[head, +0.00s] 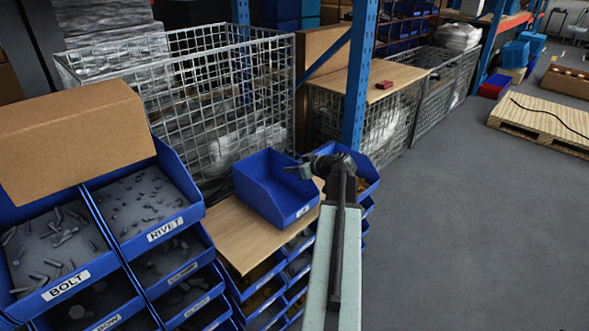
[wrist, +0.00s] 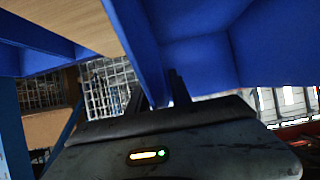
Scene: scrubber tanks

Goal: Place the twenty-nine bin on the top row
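A blue open bin (head: 262,195) with a small white label, too small to read surely, is on the wooden board (head: 235,232) above the rows of bins. It looks empty and slightly turned. My gripper (head: 308,169) is at the upper right wall of this bin. In the wrist view, the two dark fingers (wrist: 158,95) stand on either side of a blue bin wall (wrist: 138,45) and look closed against it. The bin's lower contact with the board is partly hidden.
Left of the board stand the RIVET bin (head: 145,205) and BOLT bin (head: 50,245), with a cardboard box (head: 75,135) over them. Another blue bin (head: 365,180) is just right of my gripper. A wire cage (head: 205,100) and blue post (head: 359,80) stand behind.

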